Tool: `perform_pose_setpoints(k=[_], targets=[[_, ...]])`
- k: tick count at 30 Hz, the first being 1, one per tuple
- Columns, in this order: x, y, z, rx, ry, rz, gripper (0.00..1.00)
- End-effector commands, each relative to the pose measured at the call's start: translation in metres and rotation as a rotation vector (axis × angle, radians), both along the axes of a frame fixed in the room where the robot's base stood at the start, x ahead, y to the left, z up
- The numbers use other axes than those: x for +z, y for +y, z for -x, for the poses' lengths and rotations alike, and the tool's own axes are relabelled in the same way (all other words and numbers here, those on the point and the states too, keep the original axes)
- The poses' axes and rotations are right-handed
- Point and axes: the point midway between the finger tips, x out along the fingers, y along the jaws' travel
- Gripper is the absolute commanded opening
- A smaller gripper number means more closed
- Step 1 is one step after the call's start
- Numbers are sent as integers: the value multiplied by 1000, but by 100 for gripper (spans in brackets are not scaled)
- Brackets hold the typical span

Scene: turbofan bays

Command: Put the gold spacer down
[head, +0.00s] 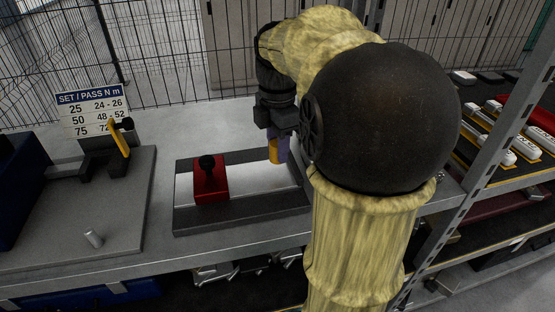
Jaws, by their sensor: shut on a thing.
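My gripper (277,137) points down over the right part of a tray-like fixture with a pale plate (247,178) and dark edges. It is shut on the gold spacer (273,151), a small yellow-gold piece partly hidden by a greyish-purple finger. The spacer's lower end appears close above the pale plate; I cannot tell whether it touches. A red block (210,183) with a black knob stands on the left part of the same fixture, apart from the spacer.
A grey board (120,215) at left carries a yellow-handled device (120,140) and a small metal cylinder (94,239). A torque sign (92,110) stands behind. A wire fence (160,60) runs along the back. A shelf upright (470,140) stands at right.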

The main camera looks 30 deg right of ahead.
Motion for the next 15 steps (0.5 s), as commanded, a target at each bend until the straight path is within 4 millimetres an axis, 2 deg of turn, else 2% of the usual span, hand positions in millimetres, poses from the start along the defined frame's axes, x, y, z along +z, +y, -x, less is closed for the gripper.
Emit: perform_pose_setpoints(k=[5,12,15], targets=[[-3,-1,0,-1,1,0,0],[-35,0,1,0,3,-1,0],[-38,1,0,0,-1,0,0]])
